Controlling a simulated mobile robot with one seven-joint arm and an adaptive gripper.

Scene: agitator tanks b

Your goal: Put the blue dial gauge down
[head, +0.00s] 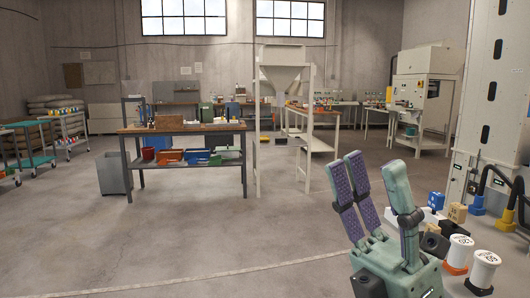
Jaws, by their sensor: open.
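My gripper (374,174) is in the right foreground of the head view, green with purple ribbed finger pads. Its fingers point up and stand apart, with nothing between them. A small blue object (437,200) shows just right of my gripper, apart from the fingers as far as the view shows. It is too small to tell whether it is the blue dial gauge. No other clear sign of a dial gauge shows. My gripper hides part of what lies behind it.
Right of my gripper are a tan block (457,212), a black object (434,244) and two white-topped spools, one orange-based (458,251), one further front (483,270). A white column (490,110) stands behind. A workbench (185,128) with bins stands mid-room; the floor before it is clear.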

